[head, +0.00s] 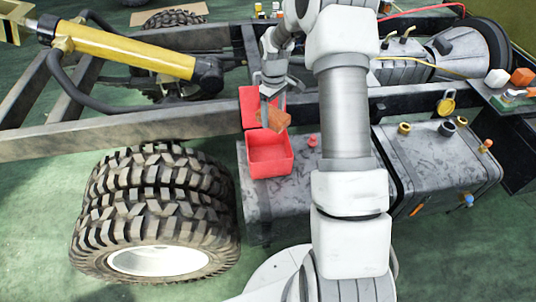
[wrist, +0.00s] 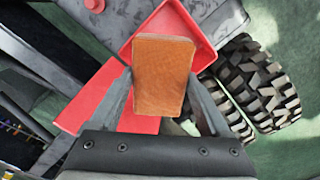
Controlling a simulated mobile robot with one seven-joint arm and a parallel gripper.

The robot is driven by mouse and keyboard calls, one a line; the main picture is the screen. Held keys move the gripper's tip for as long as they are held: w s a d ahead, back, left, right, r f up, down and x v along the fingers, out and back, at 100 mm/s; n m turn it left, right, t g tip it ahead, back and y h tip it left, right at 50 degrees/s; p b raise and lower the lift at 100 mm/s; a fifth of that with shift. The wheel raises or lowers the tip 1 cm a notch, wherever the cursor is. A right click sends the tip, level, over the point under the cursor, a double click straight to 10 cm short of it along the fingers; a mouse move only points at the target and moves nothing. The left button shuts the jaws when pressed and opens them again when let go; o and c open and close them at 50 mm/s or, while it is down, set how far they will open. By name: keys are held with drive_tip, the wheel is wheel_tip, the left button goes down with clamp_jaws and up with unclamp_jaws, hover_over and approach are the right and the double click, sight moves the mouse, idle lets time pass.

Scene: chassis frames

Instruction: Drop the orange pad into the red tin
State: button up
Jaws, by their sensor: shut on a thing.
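My gripper (head: 271,105) is shut on the orange pad (head: 275,118), a brownish-orange block. The red tin (head: 270,170) sits open on the grey tank, with its red lid standing behind it toward the frame rail. The pad is held above the tin's back edge, near the lid. In the wrist view the pad (wrist: 162,75) lies between the two fingers of my gripper (wrist: 161,88), with the tin (wrist: 203,40) beyond it at the upper right. The pad and gripper hide part of the tin and lid there.
The grey tank (head: 275,213) carries the tin and a small red cap (head: 312,141). Large tyres (head: 155,215) stand to the left. A dark frame rail (head: 150,127) runs behind. A tray at the right (head: 510,97) holds several small things.

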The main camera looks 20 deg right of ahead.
wheel_tip(320, 180, down, 5)
drive_tip(key=b, duration=0.2)
drive_tip(key=shift+b, duration=0.35)
drive_tip(key=o, duration=1.2)
drive_tip(key=shift+c, duration=0.2)
wheel_tip(320, 180, up, 18)
drive_tip(key=p, duration=0.2)
drive_tip(key=shift+f, duration=0.25)
